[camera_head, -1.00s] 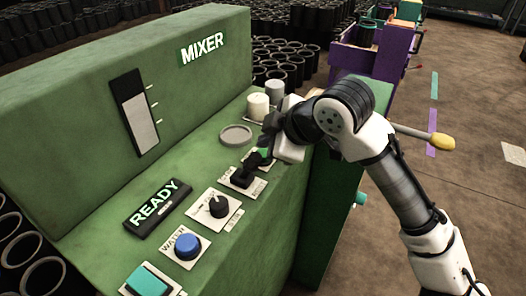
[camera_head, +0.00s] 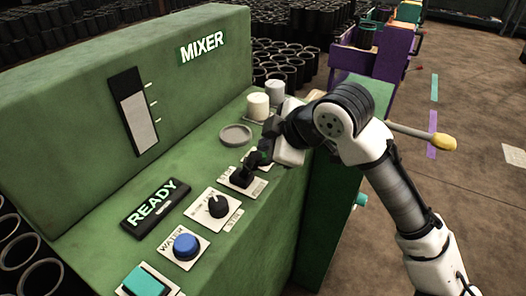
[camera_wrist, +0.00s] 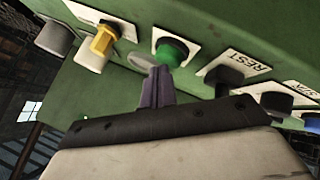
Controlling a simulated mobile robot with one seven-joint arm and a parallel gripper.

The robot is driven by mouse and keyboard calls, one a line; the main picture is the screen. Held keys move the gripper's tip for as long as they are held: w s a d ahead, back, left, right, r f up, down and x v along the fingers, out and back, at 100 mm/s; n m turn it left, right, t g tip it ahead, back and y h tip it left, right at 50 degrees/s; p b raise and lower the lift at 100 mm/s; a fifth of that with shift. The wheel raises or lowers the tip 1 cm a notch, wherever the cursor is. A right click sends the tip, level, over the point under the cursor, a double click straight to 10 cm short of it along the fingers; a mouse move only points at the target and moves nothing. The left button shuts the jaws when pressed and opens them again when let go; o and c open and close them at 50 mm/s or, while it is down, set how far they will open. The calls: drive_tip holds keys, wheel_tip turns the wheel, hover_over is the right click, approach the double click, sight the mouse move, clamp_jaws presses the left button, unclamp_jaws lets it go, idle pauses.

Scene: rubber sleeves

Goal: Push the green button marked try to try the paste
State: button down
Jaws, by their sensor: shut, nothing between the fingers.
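The green button (camera_wrist: 172,50) sits on a white plate on the machine's sloped green panel, as the wrist view shows. In the head view only a small dark green part of it (camera_head: 263,157) shows beside my gripper, and its marking cannot be read. My gripper (camera_wrist: 159,72) is shut and empty, its fingertips right at the near edge of the button in the wrist view. I cannot tell whether they touch it. In the head view the gripper (camera_head: 262,152) is over the panel's right part, its fingertips hard to make out.
A black knob on a plate marked REST (camera_wrist: 223,76) is close to the right of my fingers. A yellow knob (camera_wrist: 102,40) is to their left. The head view shows a blue WATER button (camera_head: 187,245), a teal button (camera_head: 146,281) and a lit READY sign (camera_head: 156,206).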

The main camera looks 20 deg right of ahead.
drive_tip(key=shift+f, duration=0.2)
drive_tip(key=shift+r, duration=0.1)
drive_tip(key=shift+r+p, duration=0.5)
drive_tip(key=shift+r, duration=0.3)
wheel_tip(320, 180, up, 5)
drive_tip(key=p, duration=0.4)
drive_tip(key=shift+s+f, duration=0.1)
idle(0.9)
